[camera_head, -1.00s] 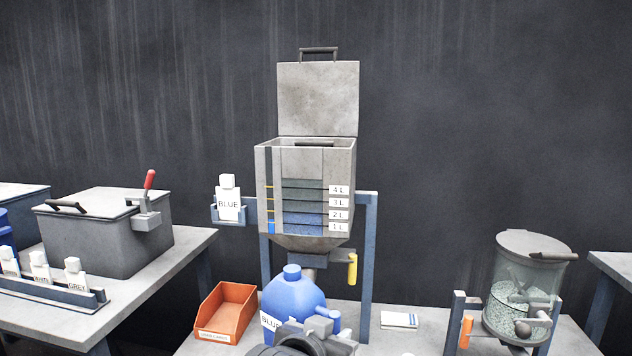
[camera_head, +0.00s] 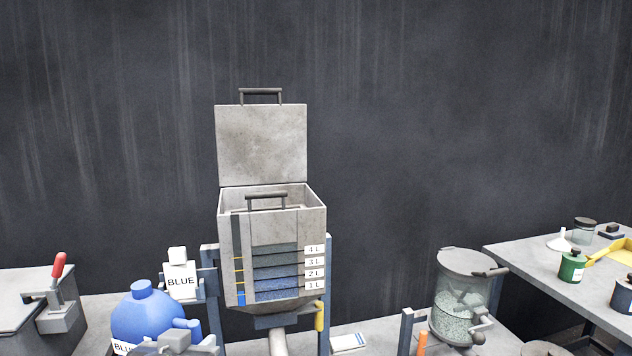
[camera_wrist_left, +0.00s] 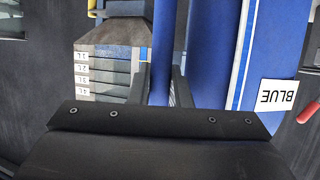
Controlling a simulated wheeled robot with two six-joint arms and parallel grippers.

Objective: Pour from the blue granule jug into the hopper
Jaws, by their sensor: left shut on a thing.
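The blue granule jug (camera_head: 146,312) is round and capped, roughly upright, with a "BLUE" label. It is at the lower left in the head view, left of the hopper. My left gripper (camera_head: 182,342) is shut on its handle; in the left wrist view the blue handle (camera_wrist_left: 165,45) passes between the fingers beside the jug's body (camera_wrist_left: 277,60). The grey hopper (camera_head: 230,265) stands with its lid (camera_head: 262,145) raised. Its front window has 1 L to 4 L marks, with blue at the bottom. My right gripper is out of view.
A "BLUE" tag (camera_head: 181,282) sits in a holder at the hopper's left. A yellow handle (camera_head: 320,316) is below the hopper. A clear drum with a crank (camera_head: 462,300) stands to the right. A right table (camera_head: 545,275) holds small containers.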

